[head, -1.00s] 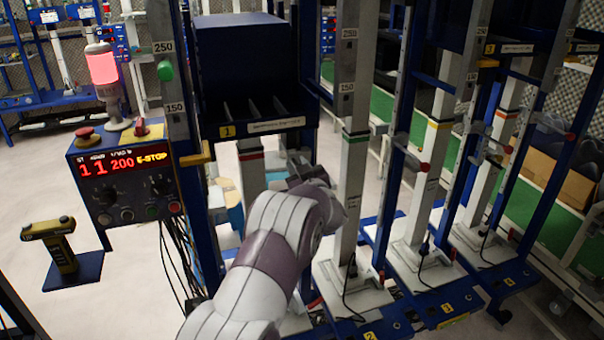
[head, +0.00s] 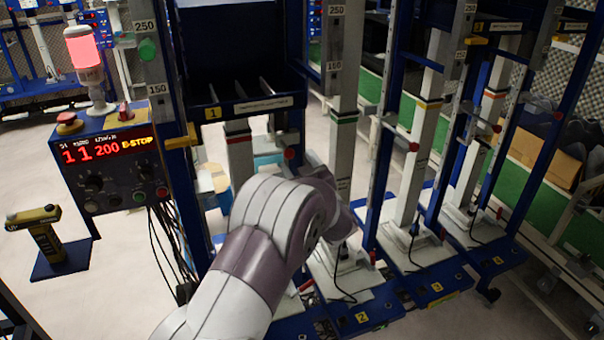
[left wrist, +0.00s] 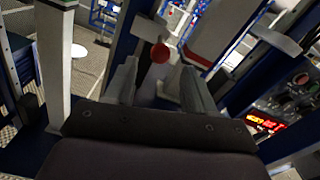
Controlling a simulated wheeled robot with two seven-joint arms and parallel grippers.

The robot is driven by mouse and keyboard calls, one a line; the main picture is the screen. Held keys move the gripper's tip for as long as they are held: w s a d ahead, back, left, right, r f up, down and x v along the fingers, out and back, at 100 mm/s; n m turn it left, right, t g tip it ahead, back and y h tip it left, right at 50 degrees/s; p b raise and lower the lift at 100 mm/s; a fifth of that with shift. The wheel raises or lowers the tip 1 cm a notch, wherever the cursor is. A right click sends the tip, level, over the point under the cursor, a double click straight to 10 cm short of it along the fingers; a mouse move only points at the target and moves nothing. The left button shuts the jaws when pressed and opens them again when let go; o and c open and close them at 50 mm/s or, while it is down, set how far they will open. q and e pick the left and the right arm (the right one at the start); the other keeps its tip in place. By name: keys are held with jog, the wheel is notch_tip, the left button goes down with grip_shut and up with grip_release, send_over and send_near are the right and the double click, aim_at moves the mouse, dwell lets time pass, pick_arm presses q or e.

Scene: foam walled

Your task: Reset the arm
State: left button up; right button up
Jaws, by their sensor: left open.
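My left arm (head: 262,235) reaches in from the bottom of the head view toward the blue rack, a little above its base. Its wrist hides most of the left gripper there. In the left wrist view the left gripper (left wrist: 160,82) is open, with its two grey fingers apart. A red round knob (left wrist: 160,53) shows between the fingers; I cannot tell whether they touch it. My right gripper is in neither view.
A control box (head: 115,168) at left reads "E-STOP", under a lit red lamp (head: 83,50). Rack posts (head: 343,90) and the blue tray marked 1 (head: 258,107) stand close around the arm. Pale floor (head: 30,150) is open at left.

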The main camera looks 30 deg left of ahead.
pick_arm(q)
jog(key=v, duration=0.3)
jog(key=shift+s+d, duration=0.2)
jog(key=shift+s, duration=0.05)
jog(key=shift+f, duration=0.15)
jog(key=d+f+m+g+h+p, duration=0.1)
jog(key=d+f+m+h+p, duration=0.1)
jog(key=d+f+m+h, duration=0.7)
jog(key=s+d+f+g+h+p, duration=0.2)
jog(key=s+d+g+h, duration=0.15)
jog(key=s+d, duration=0.35)
jog(key=s+r+m+g+p, duration=0.2)
jog(key=s+r, duration=0.1)
jog(key=s, duration=0.6)
jog(key=s+a+r+m+g+h+p, duration=0.1)
jog(key=s+r+m+g+p, duration=0.1)
jog(key=s, duration=0.8)
jog(key=shift+r+g+p, duration=0.7)
jog(key=shift+g+p, duration=0.05)
jog(key=shift+g, duration=0.1)
